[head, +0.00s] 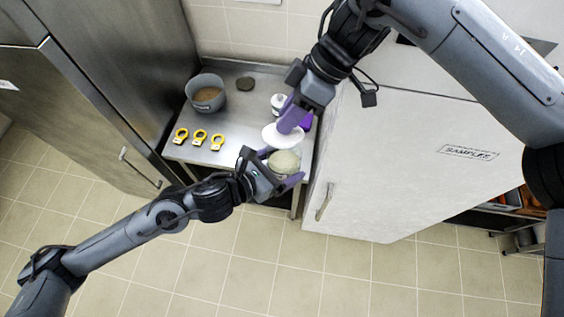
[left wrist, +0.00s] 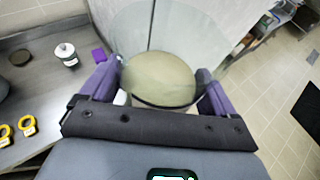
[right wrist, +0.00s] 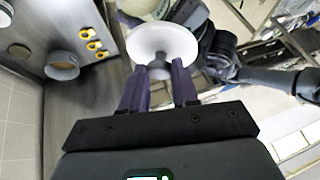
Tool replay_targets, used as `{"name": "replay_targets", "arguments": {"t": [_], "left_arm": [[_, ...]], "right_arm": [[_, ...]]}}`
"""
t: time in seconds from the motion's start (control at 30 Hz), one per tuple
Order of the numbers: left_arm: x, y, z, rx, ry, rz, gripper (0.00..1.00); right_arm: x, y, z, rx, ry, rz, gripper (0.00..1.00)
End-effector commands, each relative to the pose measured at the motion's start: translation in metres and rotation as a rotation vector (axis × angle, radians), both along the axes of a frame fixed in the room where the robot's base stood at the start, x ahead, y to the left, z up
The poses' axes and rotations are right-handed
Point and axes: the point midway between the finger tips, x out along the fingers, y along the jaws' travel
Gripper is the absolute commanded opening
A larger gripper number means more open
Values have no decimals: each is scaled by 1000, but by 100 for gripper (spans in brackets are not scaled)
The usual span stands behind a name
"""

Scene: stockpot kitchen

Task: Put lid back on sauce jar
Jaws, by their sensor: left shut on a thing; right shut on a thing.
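The sauce jar (head: 284,162) has a pale greenish top and sits between the purple fingers of my left gripper (head: 275,170), which is shut on it. In the left wrist view the jar (left wrist: 158,78) fills the space between both fingers. The lid (head: 272,135) is a white disc just above and behind the jar in the head view. My right gripper (head: 288,118) is shut on its knob; in the right wrist view the white lid (right wrist: 160,42) stands beyond the fingertips with its dark knob (right wrist: 160,68) between them. The lid and jar look apart; the exact gap cannot be told.
On the metal counter (head: 237,130) stand a grey pot (head: 207,94) with brown contents, several yellow rings (head: 199,137), a dark round disc (head: 245,83) and a small white jar (head: 278,101). A purple object (head: 307,122) lies at the right. A white cabinet (head: 400,160) borders the counter.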

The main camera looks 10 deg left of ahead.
Motion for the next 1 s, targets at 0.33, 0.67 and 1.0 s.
{"name": "replay_targets", "arguments": {"t": [0.33, 0.67, 1.0], "left_arm": [[0, 0, 2, -2, -2, 0, 26], [0, 0, 2, -2, -2, 0, 26], [0, 0, 2, -2, -2, 0, 26]], "right_arm": [[0, -1, -8, 0, 1, -2, 0], [0, -1, -34, -1, 1, -3, 0], [0, 0, -40, 2, -1, -2, 0]]}}
